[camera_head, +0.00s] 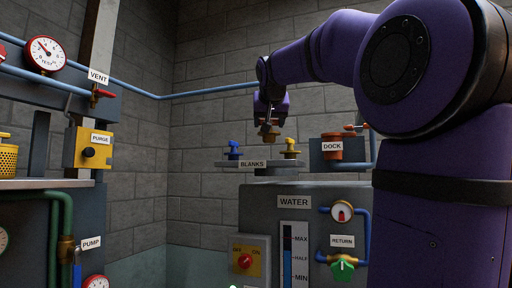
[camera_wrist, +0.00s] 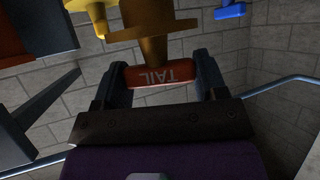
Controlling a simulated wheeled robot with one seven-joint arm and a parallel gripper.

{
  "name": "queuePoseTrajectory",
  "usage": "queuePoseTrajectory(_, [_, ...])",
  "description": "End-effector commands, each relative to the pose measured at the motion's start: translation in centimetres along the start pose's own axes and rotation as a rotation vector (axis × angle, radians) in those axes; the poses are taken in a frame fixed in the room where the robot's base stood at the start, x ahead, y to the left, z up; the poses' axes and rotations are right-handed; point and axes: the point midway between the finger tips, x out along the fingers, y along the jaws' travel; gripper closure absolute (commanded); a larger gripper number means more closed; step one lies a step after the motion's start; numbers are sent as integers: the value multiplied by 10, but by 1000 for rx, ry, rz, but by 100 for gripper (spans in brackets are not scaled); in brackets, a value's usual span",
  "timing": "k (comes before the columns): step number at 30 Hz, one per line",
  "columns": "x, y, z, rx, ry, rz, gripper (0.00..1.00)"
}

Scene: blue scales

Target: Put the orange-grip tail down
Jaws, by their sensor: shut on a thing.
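My gripper (camera_head: 270,113) is shut on the tail (camera_head: 269,132), which hangs from it in the head view. In the wrist view my gripper (camera_wrist: 162,76) has one finger on each side of the tail's orange-red grip (camera_wrist: 160,75), lettered TAIL. The tail's brass flange and body (camera_wrist: 153,30) lie beyond the grip. In the head view the tail is above the middle of the BLANKS stand (camera_head: 228,164), between a blue blank (camera_head: 233,151) and a yellow blank (camera_head: 290,149). It looks clear of the stand.
An orange DOCK fitting (camera_head: 332,147) with a box and pipe stands right of the BLANKS stand. The grey WATER cabinet (camera_head: 262,204) is in front and below. Left are the yellow PURGE box (camera_head: 88,148), the red VENT valve (camera_head: 103,94) and a blue wall pipe (camera_head: 205,93).

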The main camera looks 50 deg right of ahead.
Motion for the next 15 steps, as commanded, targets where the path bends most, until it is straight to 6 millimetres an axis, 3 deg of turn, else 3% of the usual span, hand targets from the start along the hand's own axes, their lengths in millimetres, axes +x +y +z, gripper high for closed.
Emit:
queuePoseTrajectory(9, [68, -12, -29, 0, 1, 1, 68])
queuePoseTrajectory(15, [96, -17, -42, 0, 1, 1, 68])
